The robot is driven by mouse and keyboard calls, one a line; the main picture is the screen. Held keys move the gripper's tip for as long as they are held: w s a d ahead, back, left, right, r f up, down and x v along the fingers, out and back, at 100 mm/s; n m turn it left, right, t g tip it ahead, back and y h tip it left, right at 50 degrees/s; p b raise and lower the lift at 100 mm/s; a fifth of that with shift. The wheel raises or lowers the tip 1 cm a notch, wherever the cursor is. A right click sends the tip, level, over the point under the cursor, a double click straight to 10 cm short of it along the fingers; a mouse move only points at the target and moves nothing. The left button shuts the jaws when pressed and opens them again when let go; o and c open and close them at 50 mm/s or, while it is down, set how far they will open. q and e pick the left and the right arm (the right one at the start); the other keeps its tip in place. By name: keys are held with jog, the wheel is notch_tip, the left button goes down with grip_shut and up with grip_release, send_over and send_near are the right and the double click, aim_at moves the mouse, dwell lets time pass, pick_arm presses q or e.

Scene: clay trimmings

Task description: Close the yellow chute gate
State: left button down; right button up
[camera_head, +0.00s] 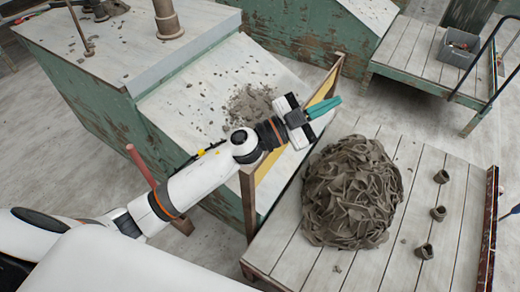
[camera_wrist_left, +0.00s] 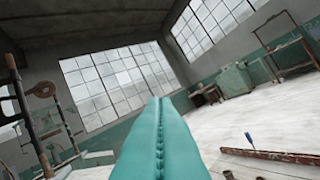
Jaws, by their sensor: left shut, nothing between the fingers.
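The yellow chute gate (camera_head: 268,166) shows as a yellow strip in a wooden frame at the lower end of the sloping chute (camera_head: 185,118). Part of it is hidden behind my left arm and gripper, and I cannot tell how far open it stands. My left gripper (camera_head: 324,107) is over the gate's upper part, its teal fingers shut and empty, pointing right. I cannot tell whether it touches the gate. In the left wrist view, the fingers (camera_wrist_left: 158,138) lie together with nothing between them. The right gripper is not in view.
A clay trimmings heap (camera_head: 353,190) sits on the plank platform (camera_head: 290,250) right of the gate. Several small clay pieces (camera_head: 438,213) lie beyond it. Loose scraps (camera_head: 250,104) lie on the chute. A reddish bar (camera_head: 142,166) stands left of it. A grey bin (camera_head: 458,47) is at back right.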

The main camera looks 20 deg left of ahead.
pick_arm(q)
notch_tip(320, 180, down, 8)
jog(key=m+g+y, duration=0.2)
jog(key=m+g, duration=0.6)
jog(key=g, duration=0.4)
jog(key=w+a+f+n+g+y, duration=0.1)
jog(key=a+f+n+g+y, duration=0.1)
jog(key=a+y, duration=0.5)
jog(key=w+a+f+n+g+y, duration=0.15)
jog(key=a+y, duration=0.25)
jog(key=a, duration=0.8)
jog(key=w+x, duration=0.1)
jog(key=x, duration=1.3)
jog(key=shift+a+f, duration=0.2)
jog(key=shift+a, duration=0.1)
jog(key=shift+t, duration=0.25)
